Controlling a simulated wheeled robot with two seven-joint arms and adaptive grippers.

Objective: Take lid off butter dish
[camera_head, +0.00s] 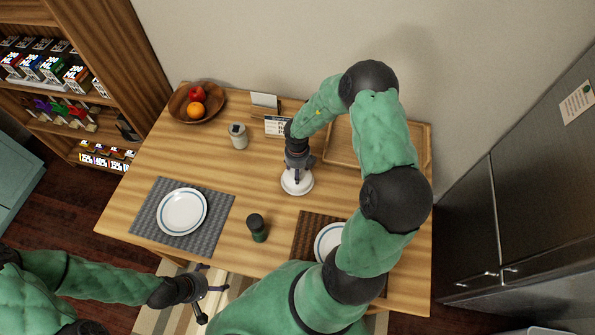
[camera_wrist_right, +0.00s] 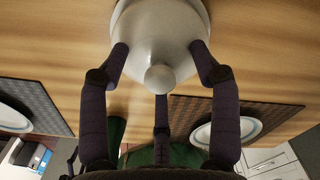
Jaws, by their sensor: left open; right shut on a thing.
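The white round butter dish (camera_head: 298,184) stands near the middle of the wooden table. Its domed white lid (camera_wrist_right: 160,30) with a round knob fills the top of the right wrist view. My right gripper (camera_head: 297,167) reaches down over the dish from above. Its dark fingers (camera_wrist_right: 160,62) are shut around the lid, with the knob between them. Whether the lid touches its base or is raised cannot be told, as my gripper hides part of it. My left gripper (camera_head: 202,290) is open and empty, low and off the table's front edge.
A grey mat with a plate (camera_head: 182,212) lies left, a brown mat with a plate (camera_head: 329,240) lies right, partly behind my arm. A dark green cup (camera_head: 257,228), a jar (camera_head: 238,136), a fruit bowl (camera_head: 181,106) and a wooden tray (camera_head: 345,142) stand around.

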